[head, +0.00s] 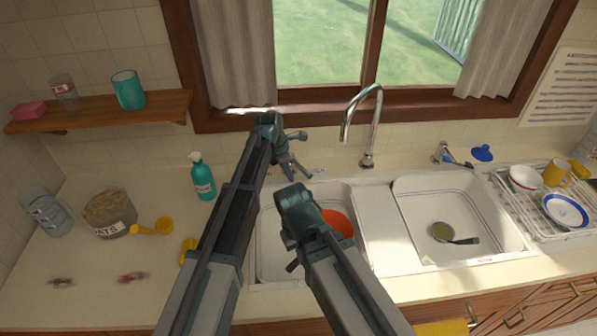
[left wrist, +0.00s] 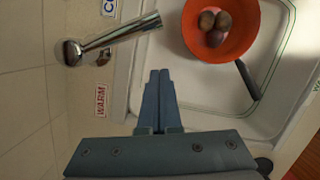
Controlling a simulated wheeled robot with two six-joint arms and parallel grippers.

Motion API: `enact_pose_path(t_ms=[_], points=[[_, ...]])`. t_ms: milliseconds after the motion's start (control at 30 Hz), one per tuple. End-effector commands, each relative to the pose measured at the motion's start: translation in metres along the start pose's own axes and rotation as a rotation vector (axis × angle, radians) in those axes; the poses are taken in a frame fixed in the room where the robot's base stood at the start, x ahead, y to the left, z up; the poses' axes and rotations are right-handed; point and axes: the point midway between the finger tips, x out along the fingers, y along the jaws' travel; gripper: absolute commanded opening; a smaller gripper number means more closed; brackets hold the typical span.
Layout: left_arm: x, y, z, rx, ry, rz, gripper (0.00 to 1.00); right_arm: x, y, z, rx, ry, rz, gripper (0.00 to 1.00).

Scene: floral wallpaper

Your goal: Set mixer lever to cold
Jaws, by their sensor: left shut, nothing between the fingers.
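The chrome mixer lever (left wrist: 115,38) shows in the left wrist view. In the head view the lever is small and partly hidden beside my left gripper (head: 301,172). My left gripper, also in the left wrist view (left wrist: 160,74), is shut and empty, its tips apart from the lever. My right gripper (head: 292,265) is over the left basin; its jaws are unclear.
A chrome spout (head: 366,130) rises behind the sink. An orange bowl (left wrist: 190,48) with brown round items and a dark-handled utensil (left wrist: 247,80) is in the left basin. A teal soap bottle (head: 202,178) stands to the left; a dish rack (head: 530,213) is right.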

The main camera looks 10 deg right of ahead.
Motion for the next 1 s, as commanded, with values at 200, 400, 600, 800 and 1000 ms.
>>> enact_pose_path(t_ms=[200,400,600,800,1000], points=[[-0.045,-0.002,0.004,0.000,0.000,0.000,0.00,-0.044,0.004,0.002,-0.002,0.000,0.000,0.00],[-0.075,-0.004,0.004,0.000,0.000,0.000,0.00,-0.073,0.007,0.004,0.003,0.000,-0.001,0.00],[-0.091,-0.004,0.003,0.000,0.000,0.000,0.00,-0.089,0.008,0.005,0.008,0.000,-0.002,0.00],[-0.091,-0.004,0.003,0.001,0.000,0.000,0.00,-0.089,0.008,0.005,0.009,0.000,-0.002,0.00],[-0.091,-0.004,0.003,0.000,0.000,0.001,0.00,-0.088,0.008,0.005,0.009,0.000,-0.002,0.00]])
